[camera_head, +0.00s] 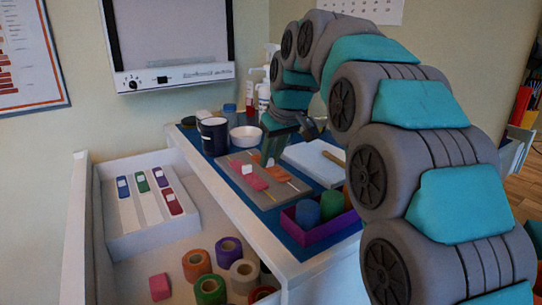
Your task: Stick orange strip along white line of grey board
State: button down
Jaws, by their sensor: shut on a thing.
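The grey board (268,201) lies on the blue top of the cart. A pinkish-red strip (255,182) with a small white patch lies across its left part. The orange strip (279,174) is at the board's right part, just below my gripper (268,162). My gripper points down and is shut on the orange strip; its fingertips are small and partly hidden. A short pale line (296,186) shows beyond the strip's near right end. I cannot tell whether the strip touches the board along its whole length.
A dark mug (213,136), a white bowl (245,136) and bottles stand behind. A white slab (316,161) lies right of the board. A purple box (310,232) with rolls is in front. The open drawer (134,285) at left holds tape rolls and a white rack (150,238).

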aim_at(271, 168)
jog(key=shift+c, duration=0.2)
grip_release()
dwell(0.5)
jog(key=shift+r, duration=0.1)
notch_tip(271, 168, up, 7)
jog(key=p, duration=0.3)
dwell(0.7)
